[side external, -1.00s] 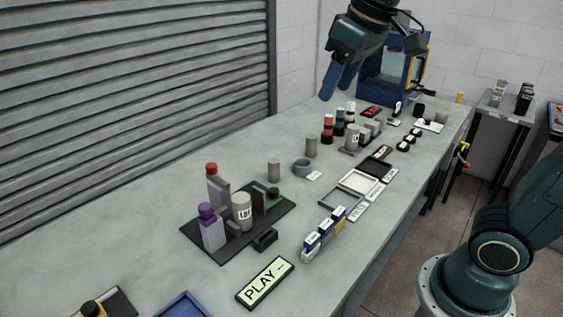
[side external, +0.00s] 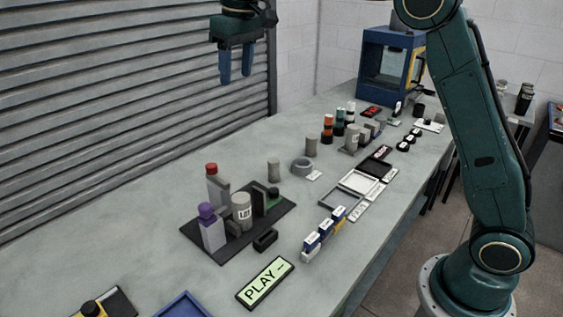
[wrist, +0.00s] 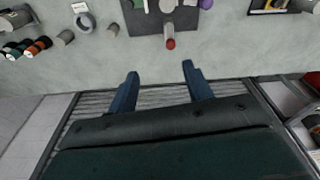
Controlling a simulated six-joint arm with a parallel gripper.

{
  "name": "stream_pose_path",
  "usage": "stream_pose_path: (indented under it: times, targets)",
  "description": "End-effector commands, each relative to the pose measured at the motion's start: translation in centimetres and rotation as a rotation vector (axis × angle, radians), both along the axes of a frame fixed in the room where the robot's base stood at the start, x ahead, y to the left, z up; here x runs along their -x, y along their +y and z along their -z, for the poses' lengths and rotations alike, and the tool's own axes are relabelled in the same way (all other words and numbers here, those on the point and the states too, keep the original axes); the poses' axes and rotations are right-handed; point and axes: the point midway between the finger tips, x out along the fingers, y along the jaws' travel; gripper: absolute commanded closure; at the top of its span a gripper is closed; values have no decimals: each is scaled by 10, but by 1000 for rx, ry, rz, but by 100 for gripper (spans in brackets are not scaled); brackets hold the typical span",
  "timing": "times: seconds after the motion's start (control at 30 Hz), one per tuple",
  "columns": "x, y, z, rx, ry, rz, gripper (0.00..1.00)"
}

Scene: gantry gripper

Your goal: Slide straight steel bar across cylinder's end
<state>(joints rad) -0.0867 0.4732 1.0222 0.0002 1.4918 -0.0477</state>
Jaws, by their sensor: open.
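A light grey cylinder (side external: 242,213) with a dark mark on its side stands upright on a black base (side external: 228,256). Upright grey blocks flank it, one with a red cap (side external: 211,168) and one with a purple cap (side external: 206,210). I cannot tell which piece is the straight steel bar. My gripper (side external: 236,78) is open and empty, high above the bench with its blue fingers pointing down. In the wrist view, my gripper (wrist: 160,70) shows spread fingers, with the red cap (wrist: 170,43) and base (wrist: 138,22) beyond them, apart from the fingers.
A grey ring (side external: 302,166) and plain grey cylinders (side external: 274,170) stand behind the base. A small black block (side external: 265,240), a PLAY sign (side external: 265,282) and blue-white boxes (side external: 325,233) lie in front. A ribbed shutter (side external: 120,90) borders the bench; bare bench lies between.

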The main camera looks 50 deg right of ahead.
Motion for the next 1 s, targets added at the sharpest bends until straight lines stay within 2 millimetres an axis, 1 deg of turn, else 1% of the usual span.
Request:
stream_pose_path:
  times: [0.03,0.2,0.37,0.5,0.7,0.83,1.0]
  targets:
    - [-11,3,8,1,11,-5,50]
    - [-39,11,29,5,46,-19,50]
    - [-61,18,52,9,79,-32,50]
    - [-77,24,76,12,108,-43,50]
    - [-91,31,105,16,139,-56,50]
    - [-94,33,115,18,149,-61,50]
    - [-95,34,118,19,154,-63,50]
